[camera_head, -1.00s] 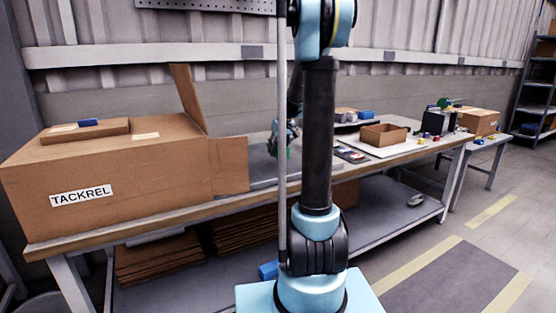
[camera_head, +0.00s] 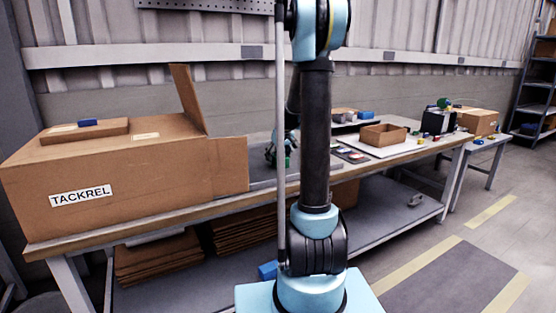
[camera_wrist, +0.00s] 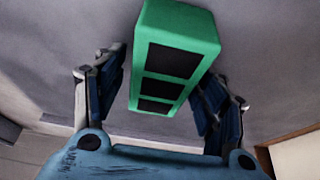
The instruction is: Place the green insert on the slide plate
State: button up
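The green insert (camera_wrist: 178,60) is a green block with several dark rectangular recesses on the face toward the wrist camera. In the head view my gripper (camera_head: 271,153) is small and low over the grey bench surface, just right of the big carton. My own arm and a thin pole partly cover it there. A bit of green (camera_head: 289,143) shows beside it. I cannot make out the slide plate for sure in either view.
A large cardboard box (camera_head: 110,165) labelled TACKREL stands left on the workbench, its open flap near my gripper. Right of my arm are a small dark tray (camera_head: 350,155), an open brown box (camera_head: 383,135) and a black box (camera_head: 437,122). A grey wall stands behind.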

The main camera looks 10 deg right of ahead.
jog(key=shift+r, duration=0.1)
jog(key=v, duration=1.1)
jog(key=shift+s, duration=0.1)
jog(key=shift+s+r, duration=0.35)
jog(key=shift+r, duration=0.05)
jog(key=s+a+f+m+g, duration=0.1)
jog(key=s+a+f, duration=0.1)
jog(key=s, duration=0.8)
jog(key=s+a+f+m, duration=0.1)
jog(key=s+a+f, duration=0.1)
jog(key=s, duration=0.9)
jog(key=s+f, duration=0.5)
jog(key=s, duration=0.4)
jog(key=s+f+m+g+h, duration=0.1)
jog(key=s+f, duration=0.5)
jog(key=s, duration=0.3)
jog(key=shift+f, duration=0.2)
jog(key=shift+s, duration=0.1)
